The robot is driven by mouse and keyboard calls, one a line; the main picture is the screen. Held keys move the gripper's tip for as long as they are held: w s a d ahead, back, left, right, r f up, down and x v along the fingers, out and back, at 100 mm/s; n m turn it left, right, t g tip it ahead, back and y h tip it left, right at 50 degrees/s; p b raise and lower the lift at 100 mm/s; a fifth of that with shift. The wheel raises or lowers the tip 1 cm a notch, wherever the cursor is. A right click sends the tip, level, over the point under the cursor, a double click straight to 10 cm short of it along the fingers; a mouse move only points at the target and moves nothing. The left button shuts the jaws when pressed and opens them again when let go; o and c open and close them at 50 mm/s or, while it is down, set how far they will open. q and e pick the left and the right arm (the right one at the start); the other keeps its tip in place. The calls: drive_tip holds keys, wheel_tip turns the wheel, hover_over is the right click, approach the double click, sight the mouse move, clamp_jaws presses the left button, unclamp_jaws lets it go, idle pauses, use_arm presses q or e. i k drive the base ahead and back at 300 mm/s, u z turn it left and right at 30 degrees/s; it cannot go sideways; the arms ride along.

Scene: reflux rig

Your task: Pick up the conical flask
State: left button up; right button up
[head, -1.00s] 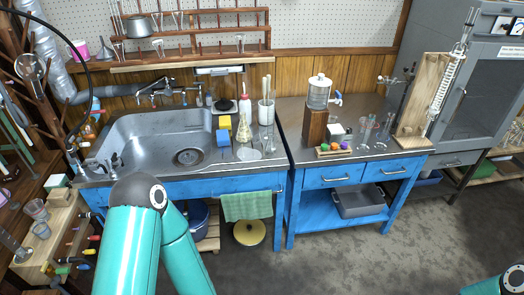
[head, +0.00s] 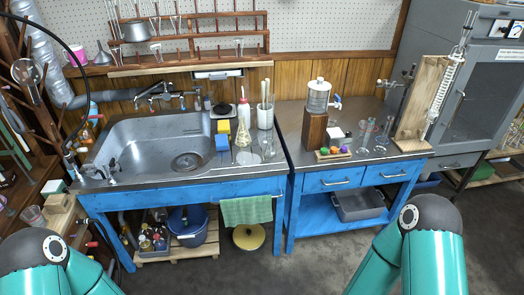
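A clear conical flask (head: 243,136) with a narrow neck stands upright on the counter, right of the sink. It is just right of the blue and yellow blocks and in front of a white bottle with a red tip. My left and right arms show only as teal links with dark joints at the bottom left and bottom right. Neither gripper is in the head view, so nothing shows at the flask.
Close around the flask are a blue block (head: 222,142), the red-tipped bottle (head: 244,112), a white crock of rods (head: 265,116) and clear glassware (head: 268,148). The metal sink (head: 130,150) lies left. A water dispenser (head: 318,97) stands on the right-hand table.

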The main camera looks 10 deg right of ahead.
sight(270, 152)
drive_tip(key=u, duration=0.1)
drive_tip(key=i, duration=1)
drive_tip(key=z, duration=0.1)
